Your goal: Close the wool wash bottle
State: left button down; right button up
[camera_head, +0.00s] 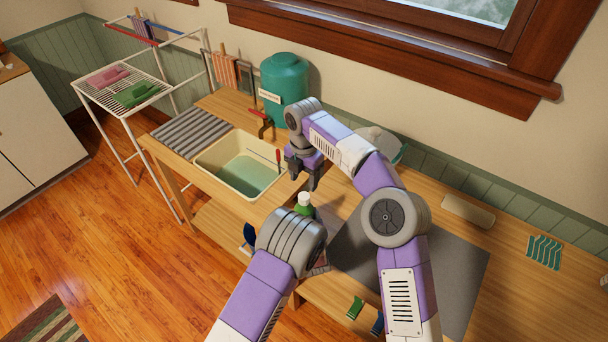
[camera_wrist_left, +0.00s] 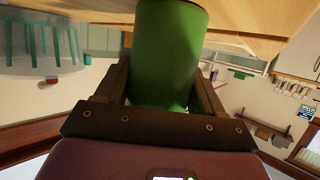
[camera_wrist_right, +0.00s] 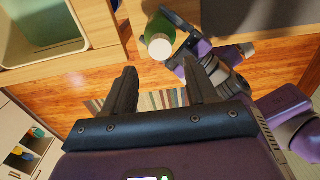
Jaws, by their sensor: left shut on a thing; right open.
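The wool wash bottle (camera_head: 305,210) is green with a white top and stands out above my left arm at the counter's front edge. My left gripper (camera_wrist_left: 160,88) is shut on its green body in the left wrist view; in the head view my arm mostly hides this gripper. In the right wrist view the bottle's white top (camera_wrist_right: 160,47) faces the camera, beyond the fingertips. I cannot tell whether the top is a tight cap. My right gripper (camera_head: 303,181) is open and empty, just above and behind the bottle in the head view.
A cream basin of water (camera_head: 237,165) is set in the counter left of the bottle. A teal tank (camera_head: 284,88) stands behind it. A grey mat (camera_head: 455,275) lies under my right arm. A beige block (camera_head: 467,211) and teal wavy piece (camera_head: 544,252) lie right, with bare wood around them.

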aim_at(304, 196)
notch_tip(304, 196, down, 7)
jog(key=shift+f, duration=0.1)
dwell(0.3)
